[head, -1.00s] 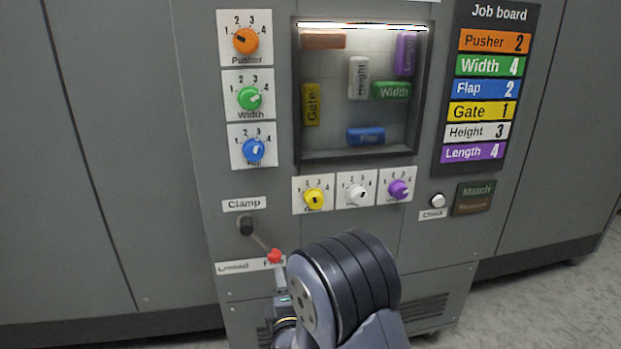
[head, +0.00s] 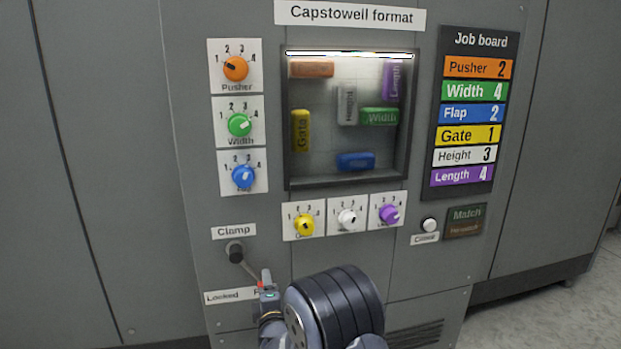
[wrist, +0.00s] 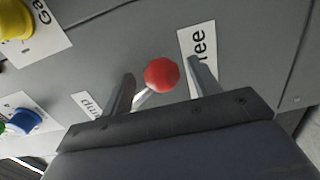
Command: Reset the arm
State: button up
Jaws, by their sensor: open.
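The clamp lever (head: 249,267) slants down to the right from its dark pivot, toward the mostly hidden "Free" end of its label. Its red knob (wrist: 161,74) shows whole in the wrist view; in the head view my gripper hides most of it. My gripper (head: 267,284) is at the knob in the head view. In the wrist view my gripper (wrist: 160,85) is open, with one finger on each side of the knob and visible gaps. I cannot tell the knob's depth between the fingers.
Orange, green and blue dials (head: 240,125) run down the left of a lit window (head: 345,179) with coloured blocks. Yellow, white and purple dials (head: 347,217) sit below it. The job board (head: 481,40) and a white check button (head: 429,225) are at the right.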

jog(key=shift+s, duration=0.1)
jog(key=p+v, duration=0.1)
jog(key=v, duration=1)
jog(key=w+a+m+b, duration=0.1)
jog(key=w+a, duration=0.2)
jog(key=w, duration=0.7)
jog(key=shift+w+a+f, duration=0.15)
jog(key=shift+w+f, duration=0.15)
jog(key=shift+s, duration=0.1)
